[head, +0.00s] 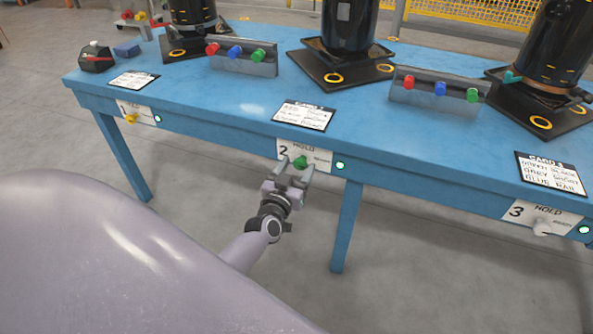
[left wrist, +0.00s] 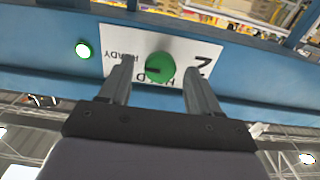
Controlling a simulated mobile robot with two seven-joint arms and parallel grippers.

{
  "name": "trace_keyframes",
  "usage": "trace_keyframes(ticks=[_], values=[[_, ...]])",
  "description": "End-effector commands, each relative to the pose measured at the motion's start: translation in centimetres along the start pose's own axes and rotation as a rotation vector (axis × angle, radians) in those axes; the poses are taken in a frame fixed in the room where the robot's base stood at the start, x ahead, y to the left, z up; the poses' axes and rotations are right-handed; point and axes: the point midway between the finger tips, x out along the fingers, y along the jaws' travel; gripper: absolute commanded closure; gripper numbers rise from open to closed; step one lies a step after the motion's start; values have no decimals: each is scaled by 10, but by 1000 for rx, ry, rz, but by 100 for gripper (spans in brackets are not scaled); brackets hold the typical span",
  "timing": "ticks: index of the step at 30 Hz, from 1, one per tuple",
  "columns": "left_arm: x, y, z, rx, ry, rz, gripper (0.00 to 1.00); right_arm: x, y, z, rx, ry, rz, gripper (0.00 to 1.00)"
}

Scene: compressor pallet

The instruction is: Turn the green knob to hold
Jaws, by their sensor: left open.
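The green knob (head: 301,162) sits on a white plate (head: 289,150) marked 2, HOLD and READY, on the front edge of the blue table. In the left wrist view, the knob (left wrist: 160,66) appears upside down with its plate (left wrist: 206,53), and a dark mark shows on its face. I cannot tell clearly which word the knob points to. My left gripper (head: 294,168) is open, with one finger on each side of the knob. The left wrist view shows the fingers (left wrist: 157,74) flanking it; contact is unclear. My right gripper is not in view.
A lit green lamp (head: 340,165) is right of the knob. A yellow knob (head: 131,119) and a white knob (head: 542,227) sit on similar plates along the edge. The blue table (head: 400,150) carries cards, button boxes and black compressors. Open floor lies in front.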

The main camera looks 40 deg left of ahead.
Motion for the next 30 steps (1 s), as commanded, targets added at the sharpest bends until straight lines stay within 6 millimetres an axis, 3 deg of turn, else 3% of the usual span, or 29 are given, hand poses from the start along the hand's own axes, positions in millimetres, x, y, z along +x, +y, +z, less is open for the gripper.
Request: trace_keyframes(ticks=[6,12,22,30], values=[[0,0,0,0,0,0,38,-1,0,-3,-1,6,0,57],[0,0,0,0,0,0,93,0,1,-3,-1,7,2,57],[0,0,0,-35,0,0,92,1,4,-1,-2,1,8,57],[0,-1,0,-192,0,1,92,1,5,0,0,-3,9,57]])
